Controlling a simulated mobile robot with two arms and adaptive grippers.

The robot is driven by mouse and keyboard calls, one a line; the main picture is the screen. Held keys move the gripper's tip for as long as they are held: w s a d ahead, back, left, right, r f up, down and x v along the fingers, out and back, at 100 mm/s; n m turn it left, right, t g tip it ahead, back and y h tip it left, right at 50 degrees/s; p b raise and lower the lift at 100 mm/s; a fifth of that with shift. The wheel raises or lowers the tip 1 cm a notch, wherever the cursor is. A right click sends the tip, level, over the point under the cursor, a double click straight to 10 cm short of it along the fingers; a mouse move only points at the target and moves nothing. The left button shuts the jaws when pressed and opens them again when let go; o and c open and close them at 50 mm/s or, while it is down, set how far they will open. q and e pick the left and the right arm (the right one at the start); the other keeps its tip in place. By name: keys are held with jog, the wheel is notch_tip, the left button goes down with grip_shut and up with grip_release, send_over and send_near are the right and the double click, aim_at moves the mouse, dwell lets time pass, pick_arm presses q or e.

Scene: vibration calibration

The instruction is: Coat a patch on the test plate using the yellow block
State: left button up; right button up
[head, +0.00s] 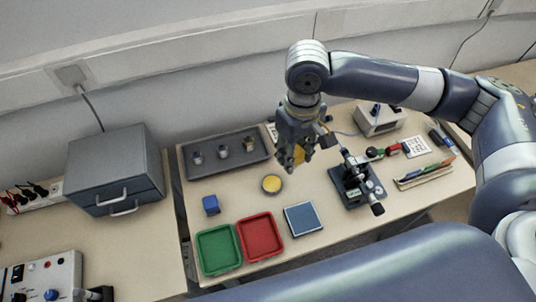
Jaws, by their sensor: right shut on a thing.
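My right gripper (291,160) points down over the back middle of the table. It is shut on the yellow block (299,154), which is partly hidden by the fingers. The block is held above the table, behind and right of a small round dish with a yellow surface (272,184). A flat square plate with a blue face and pale rim (303,218), which looks like the test plate, lies nearer the front edge, right of the red tray. No coated patch can be made out on it. My left gripper is not in view.
A blue cube (210,205), a green tray (219,249) and a red tray (260,237) are on the left. A grey tray (193,169) holding metal pieces is behind. A microscope-like device (354,176) stands right of the plate. Table is clear between dish and plate.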

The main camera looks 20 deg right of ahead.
jog(key=w+a+f+n+p, duration=0.1)
jog(key=w+a+n+p, duration=0.2)
jog(key=w+n+p, duration=0.3)
jog(key=n+p, duration=1.1)
jog(key=n, duration=0.1)
send_near(273, 182)
notch_tip(273, 182, down, 6)
jog(key=b, duration=0.6)
jog(key=shift+r, duration=0.15)
jog(key=shift+f+b, duration=0.4)
jog(key=shift+f, duration=0.1)
jog(key=shift+s, duration=0.1)
dwell(1.4)
notch_tip(273, 182, up, 7)
jog(key=p, duration=0.7)
